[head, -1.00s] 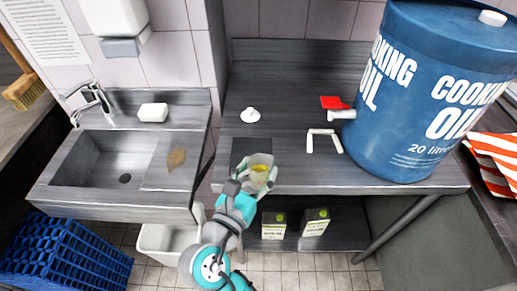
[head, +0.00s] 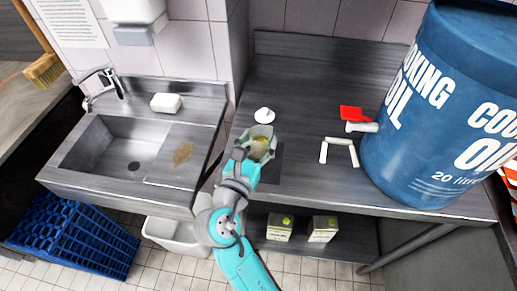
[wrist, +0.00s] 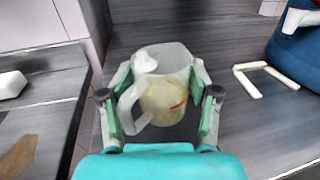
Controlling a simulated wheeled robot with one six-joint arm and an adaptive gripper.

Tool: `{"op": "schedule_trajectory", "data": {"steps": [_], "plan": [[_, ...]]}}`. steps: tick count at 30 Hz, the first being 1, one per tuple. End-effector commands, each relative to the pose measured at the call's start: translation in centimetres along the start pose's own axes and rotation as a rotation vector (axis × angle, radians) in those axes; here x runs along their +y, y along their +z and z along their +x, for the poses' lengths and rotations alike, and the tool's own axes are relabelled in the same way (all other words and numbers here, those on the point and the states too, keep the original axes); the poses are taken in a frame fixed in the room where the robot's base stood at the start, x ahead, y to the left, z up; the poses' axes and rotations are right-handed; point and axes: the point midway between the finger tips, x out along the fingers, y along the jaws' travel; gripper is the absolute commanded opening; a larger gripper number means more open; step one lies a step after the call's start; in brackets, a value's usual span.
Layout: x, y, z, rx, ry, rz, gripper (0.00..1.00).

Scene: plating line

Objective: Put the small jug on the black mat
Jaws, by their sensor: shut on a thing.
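The small jug (wrist: 165,95) is clear, with a handle at its left, yellowish contents and a red mark, and looks upright. My gripper (wrist: 163,100) is shut on it, one finger on each side. In the head view the jug (head: 262,141) and my gripper (head: 257,148) are over the left part of the steel counter. The black mat (head: 270,172) lies on the counter, partly hidden by my gripper, and shows to the right of and nearer than the jug. I cannot tell the gap between jug and counter.
A white knobbed piece (head: 264,115) stands just behind the jug. A white bracket-shaped piece (head: 338,151), a red-handled tap (head: 356,117) and a blue cooking oil drum (head: 430,110) are to the right. The sink (head: 120,145) is left. The back counter is clear.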

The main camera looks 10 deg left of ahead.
Motion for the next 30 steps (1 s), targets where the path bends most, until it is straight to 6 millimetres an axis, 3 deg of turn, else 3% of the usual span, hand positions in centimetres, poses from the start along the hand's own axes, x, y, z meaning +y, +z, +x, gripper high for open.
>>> {"op": "schedule_trajectory", "data": {"steps": [9, 21, 22, 24, 25, 30], "plan": [[0.0, -3.4, 0.0, 0.001, 0.000, -0.002, 0.19], [0.0, -3.8, 0.0, 0.000, 0.000, -0.001, 0.19], [0.0, -3.8, 0.0, 0.001, 0.000, -0.001, 0.63], [0.0, -3.8, 0.0, 0.000, 0.000, -0.001, 0.80], [0.0, -3.8, 0.0, 0.000, 0.000, -0.001, 0.87], [0.0, -3.8, 0.0, 0.000, 0.000, -0.001, 0.87]]}}
